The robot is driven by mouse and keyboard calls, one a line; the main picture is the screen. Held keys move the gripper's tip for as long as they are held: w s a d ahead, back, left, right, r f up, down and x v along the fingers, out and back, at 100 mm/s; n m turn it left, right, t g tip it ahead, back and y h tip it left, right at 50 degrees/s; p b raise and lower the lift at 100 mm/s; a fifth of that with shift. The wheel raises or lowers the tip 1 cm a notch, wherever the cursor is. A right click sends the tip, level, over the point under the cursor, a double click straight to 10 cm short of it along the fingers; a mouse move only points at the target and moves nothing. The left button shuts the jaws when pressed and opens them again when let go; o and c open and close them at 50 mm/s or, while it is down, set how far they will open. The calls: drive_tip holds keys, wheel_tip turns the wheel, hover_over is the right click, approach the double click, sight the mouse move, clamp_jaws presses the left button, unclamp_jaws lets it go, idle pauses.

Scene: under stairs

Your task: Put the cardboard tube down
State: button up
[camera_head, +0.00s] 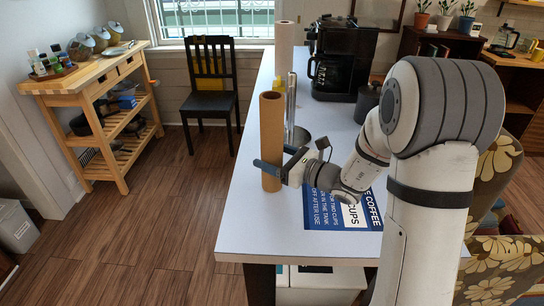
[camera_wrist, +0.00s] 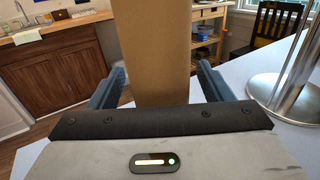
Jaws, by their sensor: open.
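The cardboard tube (camera_head: 271,135) is brown and stands upright at the left edge of the white counter. My gripper (camera_head: 270,170) is around its lower part, with one blue finger on each side. In the wrist view the tube (camera_wrist: 160,50) fills the middle between the two fingers of my gripper (camera_wrist: 160,88). The jaws are open, and a gap shows between the tube and the right finger. The tube's base appears to rest on the counter, though the fingers partly cover its lower part.
A metal paper-towel stand (camera_head: 291,105) is close behind the tube; its round base also shows in the wrist view (camera_wrist: 283,103). A blue sign (camera_head: 340,209) lies on the counter (camera_head: 262,230). A black coffee maker (camera_head: 340,60) stands farther back.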

drive_tip(key=shift+r, duration=0.1)
drive_tip(key=shift+r, duration=0.1)
drive_tip(key=v, duration=1.1)
drive_tip(key=s+a+n+g+h, duration=0.1)
drive_tip(key=s+n+g, duration=0.2)
drive_tip(key=s+n, duration=0.1)
drive_tip(key=s+a+f+n+g+h, duration=0.1)
drive_tip(key=s+a+n+g+h, duration=0.1)
drive_tip(key=s+n+g, duration=0.1)
drive_tip(key=s+a+f+n+g+h, duration=0.1)
drive_tip(key=s+n+g, duration=0.2)
drive_tip(key=s+n, duration=0.2)
drive_tip(key=shift+s+a+f+b, duration=0.1)
drive_tip(key=shift+s+a+b, duration=0.1)
drive_tip(key=shift+s, duration=0.45)
drive_tip(key=shift+s+a+f+b, duration=0.1)
drive_tip(key=shift+s+b, duration=0.05)
drive_tip(key=shift+s, duration=0.5)
drive_tip(key=s+d+n+t+h, duration=0.1)
drive_tip(key=s+d+n+h, duration=0.4)
drive_tip(key=d+n+h, duration=0.6)
drive_tip(key=shift+s+r+n+t, duration=0.15)
drive_tip(key=shift+r+n+t, duration=0.2)
drive_tip(key=shift+n, duration=0.35)
